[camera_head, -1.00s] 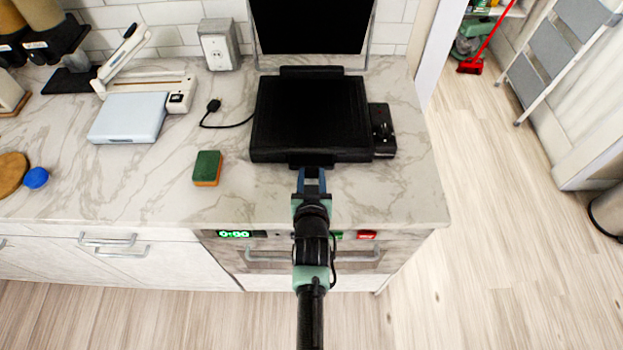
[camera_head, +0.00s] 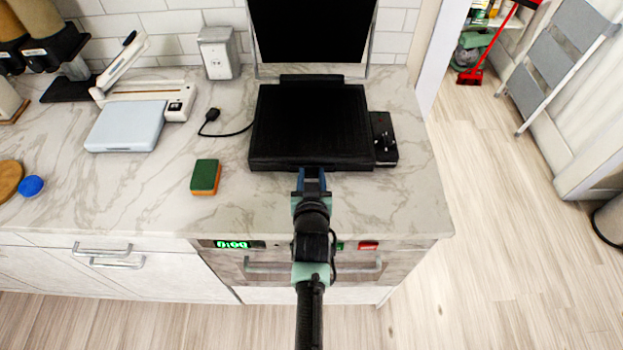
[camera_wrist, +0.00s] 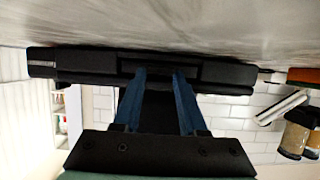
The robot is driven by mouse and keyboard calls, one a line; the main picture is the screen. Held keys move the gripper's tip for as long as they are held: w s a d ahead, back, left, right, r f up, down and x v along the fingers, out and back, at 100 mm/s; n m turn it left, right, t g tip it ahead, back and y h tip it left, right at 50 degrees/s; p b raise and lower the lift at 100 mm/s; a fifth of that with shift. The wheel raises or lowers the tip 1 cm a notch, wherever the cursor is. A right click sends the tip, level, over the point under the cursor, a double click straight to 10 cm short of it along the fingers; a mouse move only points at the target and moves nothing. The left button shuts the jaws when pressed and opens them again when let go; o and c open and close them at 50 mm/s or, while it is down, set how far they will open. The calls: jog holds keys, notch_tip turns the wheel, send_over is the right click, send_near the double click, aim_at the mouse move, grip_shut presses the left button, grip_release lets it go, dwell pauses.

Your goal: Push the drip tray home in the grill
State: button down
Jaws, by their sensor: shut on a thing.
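The black grill (camera_head: 310,125) stands on the marble counter, its lid panel (camera_head: 310,30) raised behind it. My gripper (camera_head: 312,180) is at the middle of the grill's front edge. In the wrist view, which is upside down, the two blue fingers of my gripper (camera_wrist: 158,76) are shut on the dark drip tray (camera_wrist: 158,67) at the centre of the grill's front. In the head view the tray does not visibly stick out from the front edge. How deep it sits inside is hidden.
A green and orange sponge (camera_head: 205,177) lies left of the grill. A black control box (camera_head: 383,138) adjoins its right side. A pale blue scale (camera_head: 127,126) is farther left, and a plug with cord (camera_head: 211,115) lies behind the sponge. The counter before the grill is clear.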

jog(key=shift+c, duration=1.9)
grip_release()
jog(key=shift+w, duration=0.1)
jog(key=v, duration=1.3)
jog(key=w+r+t, duration=0.3)
jog(key=r+t, duration=0.1)
jog(key=r, duration=1.3)
jog(key=w+r+t, duration=0.3)
jog(key=r, duration=1.4)
jog(key=s+r+t, duration=0.3)
jog(key=s+r, duration=0.4)
jog(key=r, duration=0.5)
jog(key=s+r+t, duration=0.3)
jog(key=s+r, duration=0.4)
jog(key=r, duration=0.6)
jog(key=shift+r+t, duration=0.3)
jog(key=shift+t, duration=0.1)
